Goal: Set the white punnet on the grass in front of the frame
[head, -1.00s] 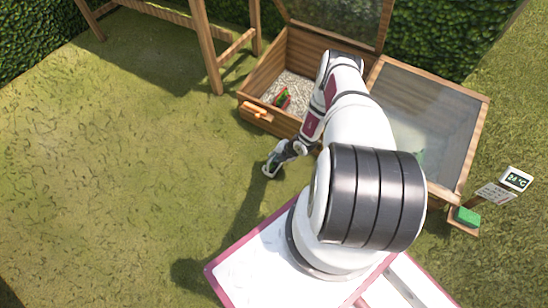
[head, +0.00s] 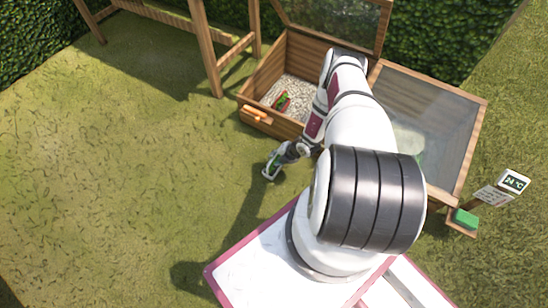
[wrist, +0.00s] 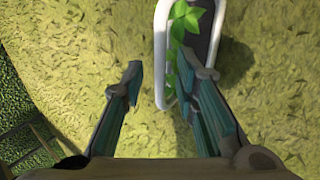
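The white punnet (wrist: 161,55) shows in the wrist view as a white rim around green leaves, at top centre. In the head view it is a small white and green shape (head: 268,173) on or just above the grass, in front of the wooden frame (head: 285,127). My gripper (wrist: 165,80) is open. Its left finger is clear of the punnet's left wall, and its right finger overlaps the punnet in the picture. The near wall lies between the fingers with a gap on the left. Whether the right finger touches it, I cannot tell.
The wooden frame has one lid raised and one glazed lid (head: 425,125) lowered. A red and green item (head: 282,101) lies on gravel inside. A display sign (head: 513,182) and a green block (head: 465,218) stand at right. Open grass (head: 120,190) lies left.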

